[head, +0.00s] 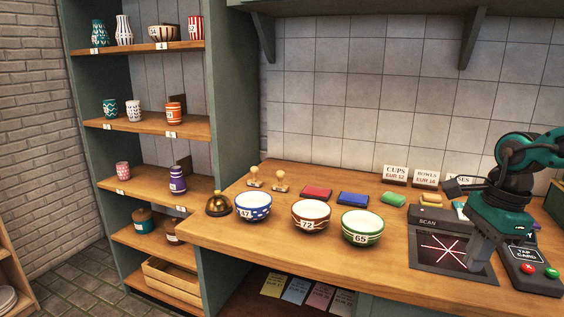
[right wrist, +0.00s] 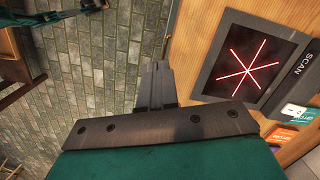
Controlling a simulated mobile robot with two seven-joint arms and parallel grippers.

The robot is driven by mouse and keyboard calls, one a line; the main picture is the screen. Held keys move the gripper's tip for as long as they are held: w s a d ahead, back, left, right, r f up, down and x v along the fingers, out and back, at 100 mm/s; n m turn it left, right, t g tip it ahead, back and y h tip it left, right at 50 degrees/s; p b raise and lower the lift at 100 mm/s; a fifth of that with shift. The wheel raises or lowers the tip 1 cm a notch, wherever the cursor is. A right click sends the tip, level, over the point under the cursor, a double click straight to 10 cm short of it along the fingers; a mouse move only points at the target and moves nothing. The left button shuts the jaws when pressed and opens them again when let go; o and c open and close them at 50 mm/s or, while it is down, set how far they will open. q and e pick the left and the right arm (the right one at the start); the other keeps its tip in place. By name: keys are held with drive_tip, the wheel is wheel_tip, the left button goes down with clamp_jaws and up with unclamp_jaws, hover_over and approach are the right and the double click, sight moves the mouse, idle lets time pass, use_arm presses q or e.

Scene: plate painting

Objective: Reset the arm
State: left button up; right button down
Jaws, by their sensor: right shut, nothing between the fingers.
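My right arm (head: 500,205) comes in at the right side of the head view, green and black, bent over the counter. Its gripper (head: 477,265) points down at the right part of the dark scan pad (head: 425,258), which shows red crossing lines. Whether it touches the pad cannot be told from the head view. In the right wrist view the gripper (right wrist: 157,85) has its fingers together with nothing between them, and the scan pad (right wrist: 215,80) lies to the right. My left gripper does not show in the head view.
A card reader (head: 530,270) stands right of the gripper. Three numbered bowls, blue (head: 252,207), red-brown (head: 310,216) and green (head: 362,228), stand on the counter (head: 300,258) beside a bell (head: 218,205). Price signs (head: 395,173) stand behind. Shelves of pottery (head: 150,125) are at left.

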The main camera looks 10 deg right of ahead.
drive_tip(key=s+a+f+m+t+y, duration=0.15)
drive_tip(key=f+m+t, duration=0.25)
drive_tip(key=f+m, duration=0.45)
drive_tip(key=s+f+m+t+y, duration=0.1)
drive_tip(key=s+f+m+t, duration=0.3)
drive_tip(key=m, duration=0.7)
drive_tip(key=s+a+f+m+t+y, duration=0.15)
drive_tip(key=f+m+t, duration=0.25)
drive_tip(key=f+m, duration=0.5)
drive_tip(key=s+a+f+m+h, duration=0.1)
drive_tip(key=s+a+f+m, duration=0.2)
drive_tip(key=a+m, duration=0.6)
drive_tip(key=s+a+f+m+g+h, duration=0.1)
drive_tip(key=s+a+f+m+h, duration=0.1)
drive_tip(key=a+f+m, duration=0.3)
drive_tip(key=s+a+m, duration=0.1)
drive_tip(key=a+m, duration=0.2)
drive_tip(key=m, duration=0.4)
drive_tip(key=shift+a+g+p, duration=0.3)
drive_tip(key=shift+a+p, duration=0.1)
drive_tip(key=shift+s+d+m, duration=0.1)
drive_tip(key=shift+m, duration=0.15)
